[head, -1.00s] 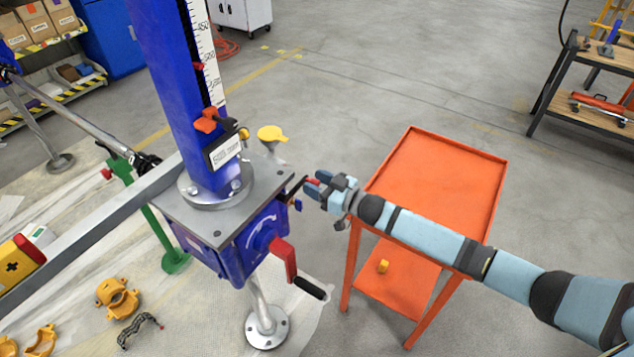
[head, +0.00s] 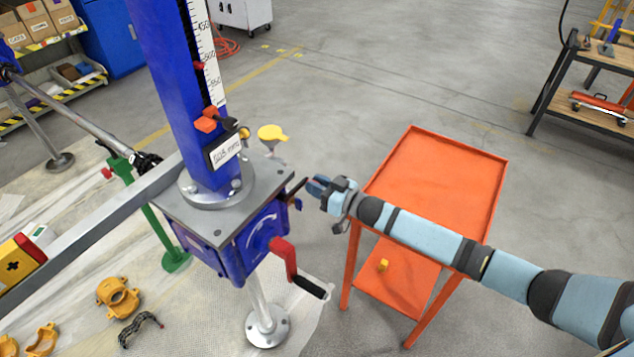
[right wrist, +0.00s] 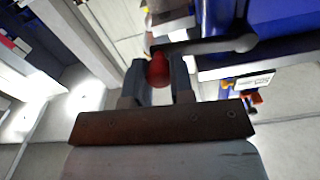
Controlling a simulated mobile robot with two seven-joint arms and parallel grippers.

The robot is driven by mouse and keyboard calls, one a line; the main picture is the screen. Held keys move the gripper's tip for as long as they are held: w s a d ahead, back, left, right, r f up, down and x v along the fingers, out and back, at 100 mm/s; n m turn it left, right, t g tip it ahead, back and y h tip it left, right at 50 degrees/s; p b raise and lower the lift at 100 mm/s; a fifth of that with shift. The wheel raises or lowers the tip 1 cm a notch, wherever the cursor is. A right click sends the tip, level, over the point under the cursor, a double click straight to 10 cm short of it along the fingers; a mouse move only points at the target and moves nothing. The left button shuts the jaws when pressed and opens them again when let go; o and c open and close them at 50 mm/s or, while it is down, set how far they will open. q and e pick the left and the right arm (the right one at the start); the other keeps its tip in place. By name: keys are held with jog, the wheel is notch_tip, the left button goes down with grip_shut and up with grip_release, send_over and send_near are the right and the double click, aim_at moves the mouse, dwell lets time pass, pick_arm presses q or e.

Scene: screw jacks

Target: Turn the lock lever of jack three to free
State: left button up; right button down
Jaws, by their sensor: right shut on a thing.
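A blue screw jack (head: 178,100) with a scale on its column stands at the centre left in the head view. I cannot read a jack number on it. Its dark lock lever (head: 297,188) sticks out from the right side of the gearbox, pointing up and right. In the right wrist view the lever arm (right wrist: 215,45) ends in a red knob (right wrist: 158,72). My right gripper (head: 317,187) is shut on this knob, one finger on each side; it also shows in the right wrist view (right wrist: 157,82). My left gripper is not in view.
A red crank with a black handle (head: 310,287) juts out below the lever. A yellow funnel (head: 272,133) is behind the jack. An orange cart (head: 437,190) stands under my right arm. A grey beam (head: 95,225) runs left from the jack.

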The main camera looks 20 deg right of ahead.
notch_tip(320, 180, down, 2)
jog(key=m, duration=0.2)
jog(key=shift+s+a+m, duration=0.15)
jog(key=shift+m, duration=0.15)
jog(key=shift+s+a+f+m+b, duration=0.75)
jog(key=shift+a+f+m, duration=0.3)
jog(key=shift+m, duration=1.3)
jog(key=shift+s+a+f+m+b, duration=0.7)
jog(key=shift+s+a+f+m, duration=0.3)
jog(key=shift+m, duration=1.4)
jog(key=shift+s+a+f+m+b, duration=0.7)
jog(key=shift+a+f+m, duration=0.35)
jog(key=shift+m, duration=1.3)
jog(key=c, duration=1)
grip_release()
jog(key=shift+r, duration=0.1)
